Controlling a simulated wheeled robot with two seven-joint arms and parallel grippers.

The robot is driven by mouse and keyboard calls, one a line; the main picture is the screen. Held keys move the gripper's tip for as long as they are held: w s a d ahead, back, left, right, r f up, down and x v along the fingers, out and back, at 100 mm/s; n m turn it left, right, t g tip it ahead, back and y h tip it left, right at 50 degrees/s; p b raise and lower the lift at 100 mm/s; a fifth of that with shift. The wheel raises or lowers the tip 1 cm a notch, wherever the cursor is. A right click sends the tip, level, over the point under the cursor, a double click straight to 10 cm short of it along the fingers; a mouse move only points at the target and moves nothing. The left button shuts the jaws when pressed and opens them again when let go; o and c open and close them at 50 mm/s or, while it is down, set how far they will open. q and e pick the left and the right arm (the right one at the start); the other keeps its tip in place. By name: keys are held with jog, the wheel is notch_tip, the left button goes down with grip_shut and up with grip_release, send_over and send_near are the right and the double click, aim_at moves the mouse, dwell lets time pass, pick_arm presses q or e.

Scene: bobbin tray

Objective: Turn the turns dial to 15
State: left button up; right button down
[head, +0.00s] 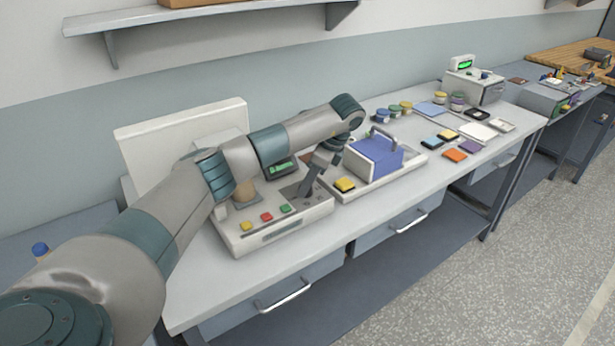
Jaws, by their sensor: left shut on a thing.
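A light grey machine (315,213) stands on the bench, with a small green-lit display (281,169) whose digits are too small to read. Yellow (246,226), red (266,217) and green (286,209) buttons sit on its front. My left gripper (306,192) points down at the dark panel on the machine's right part and is shut on what appears to be the turns dial. The dial, its pointer and its scale are hidden by the gripper. My right gripper is not in view.
Jars, coloured pads and another device (475,85) stand further right. My left arm crosses above the machine. The bench's front strip is clear.

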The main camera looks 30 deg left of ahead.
pick_arm(q)
jog(key=shift+n+p, duration=0.3)
jog(key=shift+n, duration=0.4)
jog(key=shift+g, duration=0.3)
jog(key=o, duration=1)
jog(key=shift+r, duration=0.1)
jog(key=v, duration=1.7)
jog(key=shift+w+a+r, duration=0.1)
